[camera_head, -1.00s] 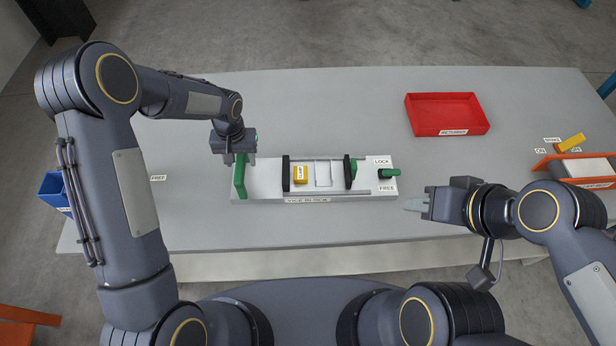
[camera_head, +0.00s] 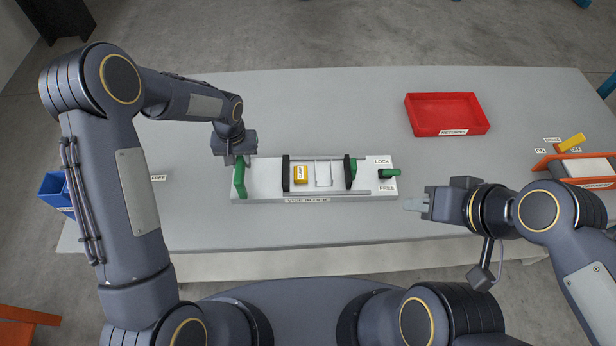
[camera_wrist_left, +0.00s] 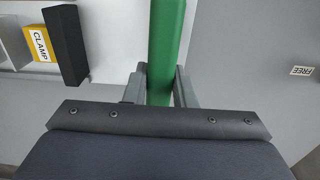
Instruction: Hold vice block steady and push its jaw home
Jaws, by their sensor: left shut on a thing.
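The vice block (camera_head: 262,186) is a pale base labelled VICE BLOCK on the table. My left gripper (camera_head: 237,160) is shut on the green handle (camera_head: 240,179) at its left end; in the left wrist view the fingers lie on both sides of the green bar (camera_wrist_left: 166,45). A dark jaw (camera_head: 286,173) stands left of a yellow CLAMP block (camera_head: 300,174), and a second dark jaw (camera_head: 350,172) with green behind it stands further right. A green lever (camera_head: 390,173) sits between LOCK and FREE labels. My right gripper (camera_head: 412,204) is right of the block, apart from it; its fingers look close together.
A red RETURNS tray (camera_head: 447,115) stands at the back right. An orange-edged fixture (camera_head: 580,168) with a yellow handle and ON and OFF labels is at the right edge. A blue bin (camera_head: 54,190) is at the left edge. The table behind the block is clear.

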